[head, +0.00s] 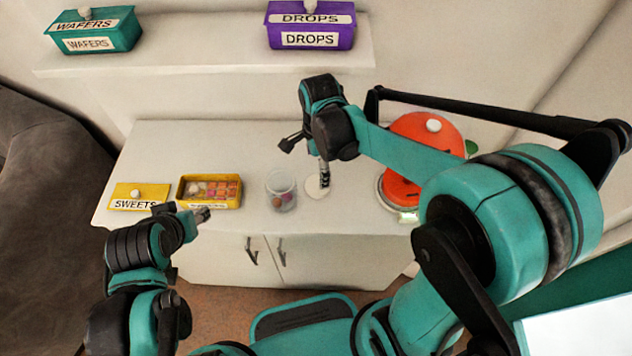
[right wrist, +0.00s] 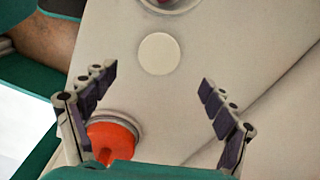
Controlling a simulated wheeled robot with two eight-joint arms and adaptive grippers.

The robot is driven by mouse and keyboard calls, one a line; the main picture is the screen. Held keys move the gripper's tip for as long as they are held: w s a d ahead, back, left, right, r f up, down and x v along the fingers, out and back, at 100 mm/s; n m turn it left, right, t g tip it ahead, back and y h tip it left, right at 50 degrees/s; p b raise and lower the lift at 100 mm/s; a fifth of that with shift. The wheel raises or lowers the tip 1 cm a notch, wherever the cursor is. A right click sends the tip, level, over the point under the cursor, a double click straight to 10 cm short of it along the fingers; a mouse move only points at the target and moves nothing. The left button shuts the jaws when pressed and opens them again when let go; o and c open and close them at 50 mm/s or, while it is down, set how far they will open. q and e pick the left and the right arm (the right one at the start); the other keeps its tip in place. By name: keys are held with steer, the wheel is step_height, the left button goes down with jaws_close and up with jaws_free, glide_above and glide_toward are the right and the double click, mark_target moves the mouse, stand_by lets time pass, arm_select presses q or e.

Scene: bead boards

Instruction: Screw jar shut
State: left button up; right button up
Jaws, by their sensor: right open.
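A clear glass jar (head: 281,190) with a few small round items inside stands open on the white cabinet top. Only its edge shows at the top of the right wrist view (right wrist: 168,4). A flat white round lid (head: 312,190) lies just right of the jar; it shows whole in the right wrist view (right wrist: 160,54). My right gripper (head: 323,176) is above the lid, its open fingers (right wrist: 158,80) spread wide with nothing between them. My left gripper (head: 203,214) is in front of the yellow box, left of the jar; its jaws are too small to read.
An open yellow box (head: 210,204) of sweets and its yellow lid marked SWEETS (head: 139,192) lie left of the jar. A round orange object (head: 423,146) stands at the right. A teal WAFERS box (head: 95,32) and purple DROPS box (head: 310,28) are on the shelf above.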

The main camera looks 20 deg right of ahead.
mark_target(316, 184)
steer(key=shift+w+a+f+m, duration=0.2)
steer(key=shift+w+f+m, duration=0.1)
steer(key=shift+f+m, duration=0.15)
steer(key=shift+f+b, duration=0.5)
steer(key=shift+f, duration=0.7)
step_height(316, 184, down, 5)
steer(key=b, duration=0.2)
steer(key=shift+s+d+f+b, duration=0.1)
steer(key=shift+f+b, duration=0.1)
steer(key=shift+b, duration=0.2)
steer(key=shift+r, duration=0.1)
steer(key=c, duration=0.8)
